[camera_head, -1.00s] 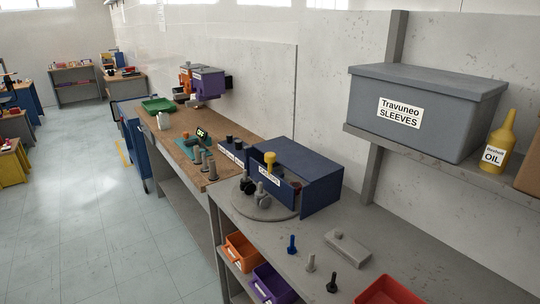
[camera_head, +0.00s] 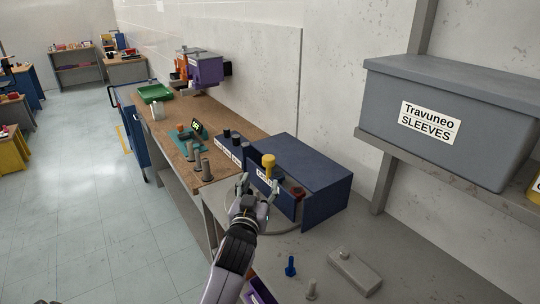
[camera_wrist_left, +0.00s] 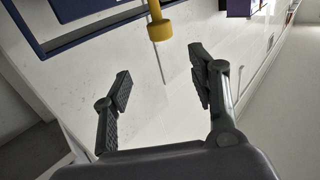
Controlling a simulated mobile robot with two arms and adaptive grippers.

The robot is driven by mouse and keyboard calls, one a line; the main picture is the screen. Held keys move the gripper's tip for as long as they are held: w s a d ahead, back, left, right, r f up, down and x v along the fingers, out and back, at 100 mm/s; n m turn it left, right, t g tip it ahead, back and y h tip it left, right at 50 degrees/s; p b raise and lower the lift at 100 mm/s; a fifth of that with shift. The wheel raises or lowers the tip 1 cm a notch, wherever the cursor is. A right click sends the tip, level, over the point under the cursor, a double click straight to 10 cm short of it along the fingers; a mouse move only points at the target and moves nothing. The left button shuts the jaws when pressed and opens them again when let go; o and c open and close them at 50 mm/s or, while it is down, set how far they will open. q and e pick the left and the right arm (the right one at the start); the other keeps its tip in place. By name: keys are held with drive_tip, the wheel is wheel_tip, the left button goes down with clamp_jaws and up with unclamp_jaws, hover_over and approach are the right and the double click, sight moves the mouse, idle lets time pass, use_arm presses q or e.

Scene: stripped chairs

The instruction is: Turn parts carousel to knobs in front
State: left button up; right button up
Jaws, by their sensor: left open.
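The parts carousel shows as a round grey disc (camera_head: 287,224) at the front of a dark blue housing (camera_head: 313,172) on the grey bench. A yellow-topped post (camera_head: 269,161) stands up at the housing's open front, near a white label. It also shows in the left wrist view (camera_wrist_left: 160,30). My left gripper (camera_head: 258,186) is open over the disc, just in front of and below the yellow top. In the left wrist view its spread fingers (camera_wrist_left: 160,82) have nothing between them, and the yellow top is beyond them. My arm hides most of the disc's front and whatever stands there.
A blue peg (camera_head: 290,266), a grey peg (camera_head: 311,290) and a grey block (camera_head: 354,271) stand on the bench to the right. A grey SLEEVES bin (camera_head: 445,120) sits on the shelf. A wooden bench (camera_head: 188,130) with several items lies behind.

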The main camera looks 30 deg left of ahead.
sight(267, 162)
drive_tip(key=s+d+g, duration=0.1)
drive_tip(key=s+d, duration=0.1)
drive_tip(key=s, duration=0.4)
use_arm(q)
drive_tip(key=p+x, duration=0.1)
drive_tip(key=x, duration=0.9)
drive_tip(key=shift+w+a+f+p, duration=0.2)
drive_tip(key=shift+a+p, duration=0.05)
drive_tip(key=shift+p, duration=0.1)
drive_tip(key=shift+x, duration=2.05)
drive_tip(key=shift+f, duration=0.15)
drive_tip(key=shift+c, duration=1.6)
drive_tip(key=c, duration=0.7)
clamp_jaws()
use_arm(e)
drive_tip(key=shift+t, duration=0.3)
drive_tip(key=shift+w+a+r, duration=0.3)
drive_tip(key=shift+w+r, duration=0.1)
drive_tip(key=shift+w, duration=0.4)
drive_tip(key=shift+w+a+r, duration=0.3)
drive_tip(key=shift+w+r, duration=0.1)
drive_tip(key=shift+w, duration=0.35)
drive_tip(key=shift+w+a+r, duration=0.3)
drive_tip(key=shift+w+r, duration=0.1)
drive_tip(key=shift+w, duration=0.4)
